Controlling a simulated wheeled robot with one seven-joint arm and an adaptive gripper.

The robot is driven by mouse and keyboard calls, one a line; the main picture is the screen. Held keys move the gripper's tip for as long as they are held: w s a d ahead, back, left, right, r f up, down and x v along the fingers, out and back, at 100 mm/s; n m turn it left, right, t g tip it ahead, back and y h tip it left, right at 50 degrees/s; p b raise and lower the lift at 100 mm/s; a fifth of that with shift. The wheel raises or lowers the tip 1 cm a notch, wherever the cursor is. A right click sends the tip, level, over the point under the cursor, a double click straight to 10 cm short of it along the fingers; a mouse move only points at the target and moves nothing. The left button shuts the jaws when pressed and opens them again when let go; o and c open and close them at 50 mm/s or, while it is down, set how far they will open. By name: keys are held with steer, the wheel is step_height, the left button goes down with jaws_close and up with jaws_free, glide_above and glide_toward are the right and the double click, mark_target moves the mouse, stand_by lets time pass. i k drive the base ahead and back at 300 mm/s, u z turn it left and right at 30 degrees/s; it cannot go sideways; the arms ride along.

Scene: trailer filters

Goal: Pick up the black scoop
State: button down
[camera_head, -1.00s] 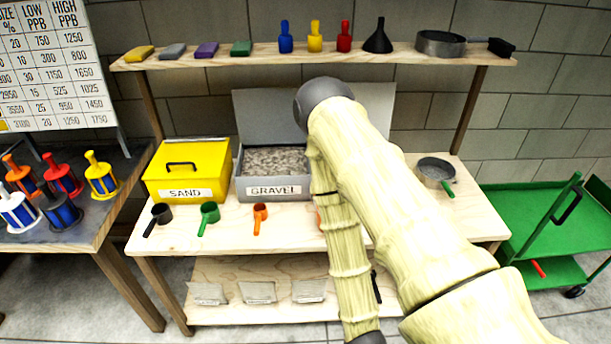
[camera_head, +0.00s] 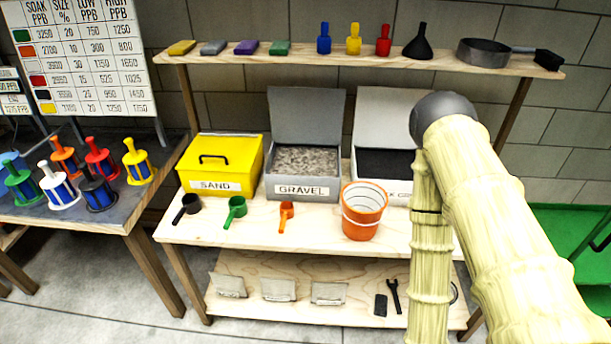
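The black scoop (camera_head: 187,207) lies at the left front of the wooden table, its handle pointing toward the front left. A green scoop (camera_head: 236,208) and an orange scoop (camera_head: 286,214) lie to its right in a row. My pale, ribbed arm fills the right side of the view, well to the right of the black scoop. My gripper is not visible, so I cannot see its fingers.
Behind the scoops stand a yellow sand box (camera_head: 222,163) and an open gravel box (camera_head: 303,188). An orange bucket (camera_head: 364,212) stands right of the orange scoop. A dark side table (camera_head: 130,205) with several filters is at left. A shelf (camera_head: 300,55) runs above.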

mark_target(192, 204)
steer(key=k, duration=0.5)
steer(key=u, duration=2.35)
steer(key=i, duration=1.75)
steer(key=z, duration=2.5)
